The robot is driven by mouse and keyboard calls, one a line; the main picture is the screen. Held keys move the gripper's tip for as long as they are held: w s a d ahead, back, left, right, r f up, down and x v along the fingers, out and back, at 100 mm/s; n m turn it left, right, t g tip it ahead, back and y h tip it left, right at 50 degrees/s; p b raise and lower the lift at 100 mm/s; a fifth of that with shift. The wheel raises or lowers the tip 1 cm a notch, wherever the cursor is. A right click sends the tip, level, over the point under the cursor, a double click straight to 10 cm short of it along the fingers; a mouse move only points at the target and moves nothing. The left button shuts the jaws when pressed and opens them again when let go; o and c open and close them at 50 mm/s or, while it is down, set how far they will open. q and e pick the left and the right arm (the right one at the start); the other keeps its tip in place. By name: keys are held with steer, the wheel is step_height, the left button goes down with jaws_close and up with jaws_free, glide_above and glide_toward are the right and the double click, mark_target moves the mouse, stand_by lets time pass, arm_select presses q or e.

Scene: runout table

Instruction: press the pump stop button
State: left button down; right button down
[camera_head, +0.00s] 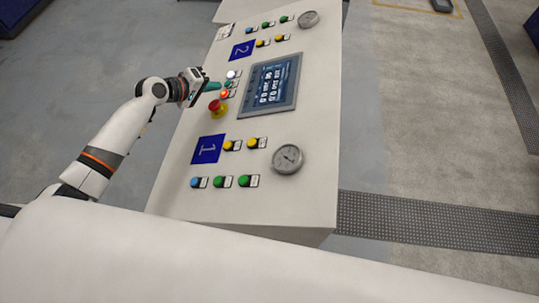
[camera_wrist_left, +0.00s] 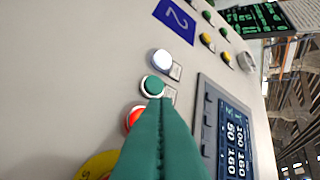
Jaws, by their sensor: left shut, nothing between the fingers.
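A pale control panel (camera_head: 215,165) slopes across the middle of the head view. Near its left edge, a white button (camera_head: 231,74), a green button (camera_head: 228,85) and a glowing red button (camera_head: 224,94) stand in a row. The labels are too small to read, so I cannot tell which is pump stop. My left gripper (camera_head: 216,86) is shut and empty, its green fingertips over this row. In the left wrist view the shut fingers (camera_wrist_left: 158,104) overlap the edge of the green button (camera_wrist_left: 152,86) and partly cover the red button (camera_wrist_left: 133,117). Contact cannot be told.
A red emergency mushroom button (camera_head: 215,106) on a yellow base sits close to the row. A lit display (camera_head: 270,83) lies to the right. Blue plates, gauges and several small coloured buttons fill both ends of the panel. Grey floor lies around it.

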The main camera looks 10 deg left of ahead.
arm_select(q)
steer(key=r+p, duration=0.1)
steer(key=a+r+p, duration=0.1)
steer(key=r, duration=0.1)
steer(key=a+r+p, duration=0.1)
steer(key=r, duration=0.1)
steer(key=shift+s+a+r, duration=0.1)
steer(key=shift+a+r, duration=0.1)
steer(key=shift+a, duration=0.05)
stand_by(1.2)
